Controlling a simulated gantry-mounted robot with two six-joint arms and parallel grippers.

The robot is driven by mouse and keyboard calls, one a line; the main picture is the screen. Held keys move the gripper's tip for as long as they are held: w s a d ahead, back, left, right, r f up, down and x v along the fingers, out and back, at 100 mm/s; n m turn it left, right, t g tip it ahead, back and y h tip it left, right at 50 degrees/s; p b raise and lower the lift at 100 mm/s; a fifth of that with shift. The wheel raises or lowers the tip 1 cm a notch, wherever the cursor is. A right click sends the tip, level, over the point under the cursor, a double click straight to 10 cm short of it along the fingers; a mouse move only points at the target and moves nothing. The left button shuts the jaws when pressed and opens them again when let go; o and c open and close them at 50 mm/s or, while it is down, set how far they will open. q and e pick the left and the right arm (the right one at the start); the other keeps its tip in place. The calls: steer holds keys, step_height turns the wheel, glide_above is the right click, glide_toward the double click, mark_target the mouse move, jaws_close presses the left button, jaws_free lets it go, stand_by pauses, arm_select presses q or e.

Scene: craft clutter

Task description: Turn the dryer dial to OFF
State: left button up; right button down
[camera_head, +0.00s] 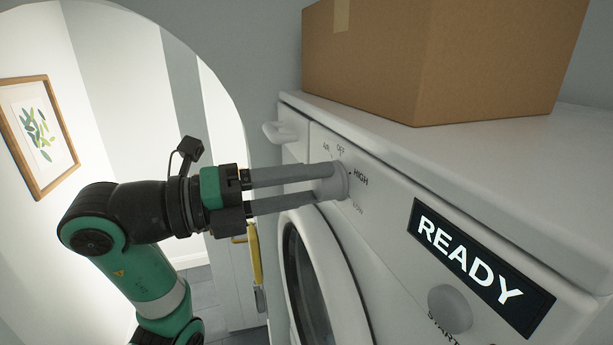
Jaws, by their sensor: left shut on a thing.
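The dryer (392,215) is white and fills the right side of the head view. My right gripper is not in view.
A cardboard box (440,60) sits on top of the dryer. A READY display (482,268) and a START knob (450,308) are to the right of the dial. The round door (312,285) bulges out below the fingers. A framed picture (37,135) hangs on the left wall.

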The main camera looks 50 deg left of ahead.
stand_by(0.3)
arm_select(q)
steer(key=o, duration=1.4)
steer(key=b+v, duration=0.3)
steer(key=v, duration=0.8)
steer(key=shift+s+a, duration=0.15)
steer(key=shift+s, duration=0.15)
